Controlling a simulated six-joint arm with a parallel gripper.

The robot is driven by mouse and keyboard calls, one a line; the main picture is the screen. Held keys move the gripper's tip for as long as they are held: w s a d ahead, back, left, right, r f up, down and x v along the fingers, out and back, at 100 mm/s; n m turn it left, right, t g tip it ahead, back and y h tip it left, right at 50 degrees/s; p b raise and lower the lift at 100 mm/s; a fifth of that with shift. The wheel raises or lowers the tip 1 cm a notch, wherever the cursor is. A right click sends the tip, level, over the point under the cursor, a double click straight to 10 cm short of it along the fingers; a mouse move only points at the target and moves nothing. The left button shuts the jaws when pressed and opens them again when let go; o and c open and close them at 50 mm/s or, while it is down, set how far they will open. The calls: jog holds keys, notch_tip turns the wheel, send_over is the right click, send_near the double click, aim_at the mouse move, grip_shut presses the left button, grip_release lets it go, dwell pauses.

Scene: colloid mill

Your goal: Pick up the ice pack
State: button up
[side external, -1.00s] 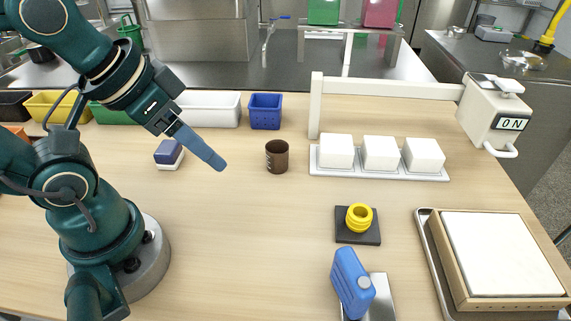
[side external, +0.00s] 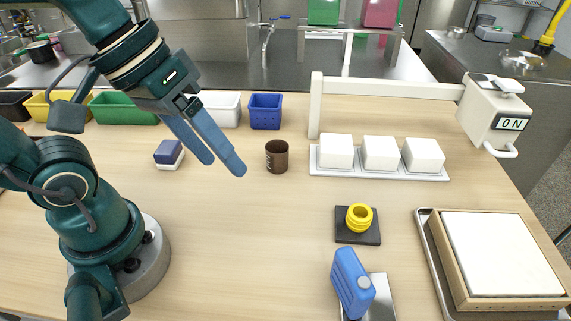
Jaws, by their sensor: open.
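A brown cup (side external: 277,157) is right of my fingers. Yellow rings (side external: 359,218) sit on a dark pad behind the ice pack. White blocks stand on a tray (side external: 380,176). A framed white slab (side external: 501,255) is at right. Bins line the back edge. The front middle is mostly clear.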

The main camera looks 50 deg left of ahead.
jog(key=w+d+n+g+h, duration=0.3)
jog(key=d+g+h, duration=0.1)
jog(key=d, duration=0.3)
jog(key=n+g+h, duration=0.4)
jog(key=n+h, duration=0.1)
jog(key=n, duration=0.1)
send_over(348, 254)
jog(key=w+a, duration=0.1)
jog(key=a, duration=0.2)
notch_tip(348, 254, down, 4)
jog(key=shift+n+g+h, duration=0.5)
jog(key=shift+n+g, duration=0.1)
jog(key=shift+n, duration=0.3)
jog(key=f, duration=0.5)
jog(key=shift+w+d+f, duration=0.1)
jog(key=shift+d+f, duration=0.2)
jog(key=shift+d, duration=0.05)
jog(key=shift+s+d+f, duration=0.35)
jog(key=shift+d+f, duration=0.05)
jog(key=shift+x, duration=2.05)
jog(key=shift+c, duration=0.3)
grip_shut()
